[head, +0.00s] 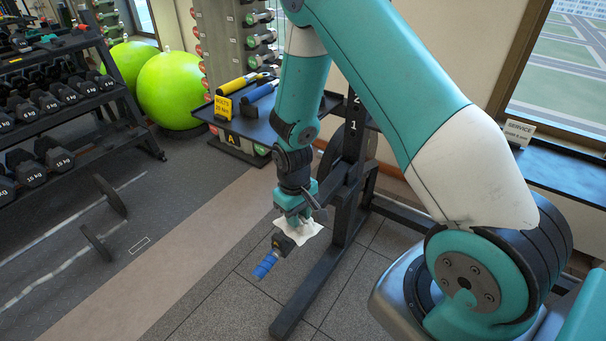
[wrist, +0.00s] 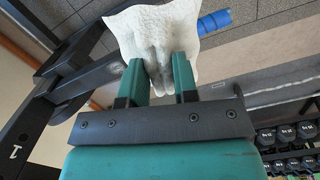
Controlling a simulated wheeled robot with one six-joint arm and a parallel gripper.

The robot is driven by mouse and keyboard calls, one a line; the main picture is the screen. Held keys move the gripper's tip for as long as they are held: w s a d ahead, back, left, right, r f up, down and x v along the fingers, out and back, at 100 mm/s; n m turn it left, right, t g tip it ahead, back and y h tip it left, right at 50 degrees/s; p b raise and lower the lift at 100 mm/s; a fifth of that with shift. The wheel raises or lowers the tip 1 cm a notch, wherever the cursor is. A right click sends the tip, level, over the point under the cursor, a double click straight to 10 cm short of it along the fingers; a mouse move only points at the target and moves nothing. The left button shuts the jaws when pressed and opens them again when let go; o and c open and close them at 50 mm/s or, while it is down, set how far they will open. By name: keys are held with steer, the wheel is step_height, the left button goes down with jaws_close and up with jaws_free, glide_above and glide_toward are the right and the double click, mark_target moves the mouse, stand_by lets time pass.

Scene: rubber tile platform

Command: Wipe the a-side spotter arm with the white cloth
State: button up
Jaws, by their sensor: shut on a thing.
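My gripper (head: 298,212) is shut on the white cloth (head: 299,235), which hangs spread below the fingertips. In the wrist view the cloth (wrist: 150,35) is pinched between the two teal fingers (wrist: 160,80). A dark piece with a blue ribbed end (head: 265,266), which looks like the spotter arm, comes out from under the cloth toward the lower left. Its blue end (wrist: 215,22) also shows beyond the cloth in the wrist view. The cloth covers part of this arm. I cannot tell whether it presses on it.
The black rack upright (head: 352,165) marked 1 and 2 stands just right of my gripper, with its foot (head: 310,290) along the floor. A black shelf marked A (head: 245,125) stands behind. A dumbbell rack (head: 60,105) is at left.

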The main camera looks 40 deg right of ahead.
steer(key=w+d+f+n+b, duration=0.2)
steer(key=w+d+n, duration=0.3)
steer(key=n, duration=0.4)
steer(key=w+d+f+n+t+b, duration=0.1)
steer(key=w+d+f+n+b, duration=0.1)
steer(key=w+d+n, duration=0.4)
steer(key=shift+d+n+h+b, duration=0.35)
steer(key=shift+d+n, duration=0.55)
steer(key=shift+n, duration=1.4)
steer(key=shift+w, duration=0.1)
steer(key=shift+d+f+b, duration=0.15)
steer(key=shift+f+b, duration=1)
steer(key=shift+f, duration=1.1)
steer(key=shift+f, duration=0.15)
steer(key=shift+d+f+b, duration=0.1)
steer(key=shift+f+b, duration=0.45)
steer(key=shift+f, duration=0.2)
